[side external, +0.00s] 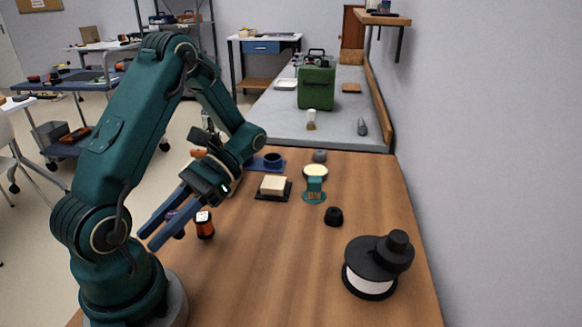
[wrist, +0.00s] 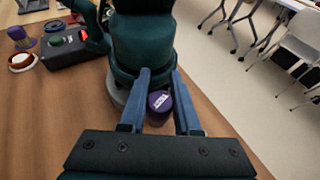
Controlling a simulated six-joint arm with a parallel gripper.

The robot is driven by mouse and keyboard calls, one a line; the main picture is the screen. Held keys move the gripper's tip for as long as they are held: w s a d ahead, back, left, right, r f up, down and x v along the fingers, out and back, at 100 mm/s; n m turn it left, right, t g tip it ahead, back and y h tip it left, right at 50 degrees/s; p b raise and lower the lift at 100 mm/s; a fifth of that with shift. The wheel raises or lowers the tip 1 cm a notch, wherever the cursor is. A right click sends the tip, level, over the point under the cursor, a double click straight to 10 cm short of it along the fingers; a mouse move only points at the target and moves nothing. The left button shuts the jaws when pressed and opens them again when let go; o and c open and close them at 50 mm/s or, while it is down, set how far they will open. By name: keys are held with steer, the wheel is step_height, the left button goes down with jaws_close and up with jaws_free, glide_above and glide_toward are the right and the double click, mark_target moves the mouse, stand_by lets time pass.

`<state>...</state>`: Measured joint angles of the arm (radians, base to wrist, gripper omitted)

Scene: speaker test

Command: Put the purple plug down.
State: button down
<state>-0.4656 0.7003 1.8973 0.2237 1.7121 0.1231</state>
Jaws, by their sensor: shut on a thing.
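The purple plug (wrist: 160,103) is a short dark purple cylinder with a white mark on its top. In the wrist view it sits between the two blue fingers of my gripper (wrist: 160,74), which is shut on it. In the side external view my gripper (side external: 147,241) points down and left near the table's left side. The plug (side external: 178,234) shows there only in part, mostly behind the fingers. I cannot tell whether its underside touches the table.
An orange-and-black item (side external: 204,226) stands just right of my fingers on the wooden table (side external: 275,275). A black round device (side external: 378,262), a small black cap (side external: 333,217) and a beige block (side external: 272,185) stand farther off. The table's front middle is clear.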

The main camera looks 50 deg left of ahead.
steer(key=w+d+r+n+t+h, duration=0.4)
steer(key=w+d+n+t+h, duration=0.1)
steer(key=w+n, duration=0.2)
steer(key=w+d+r+n+t+h, duration=0.3)
steer(key=w+d+n+t+h, duration=0.1)
steer(key=w+n+t+h, duration=0.15)
steer(key=shift+n+t, duration=0.25)
steer(key=shift+n, duration=0.3)
steer(key=d+f, duration=1.1)
steer(key=shift+s+d+f, duration=0.15)
steer(key=shift+d+f, duration=0.1)
steer(key=shift+d, duration=0.1)
steer(key=shift+f, duration=2)
steer(key=c, duration=0.6)
jaws_free()
steer(key=shift+f, duration=0.1)
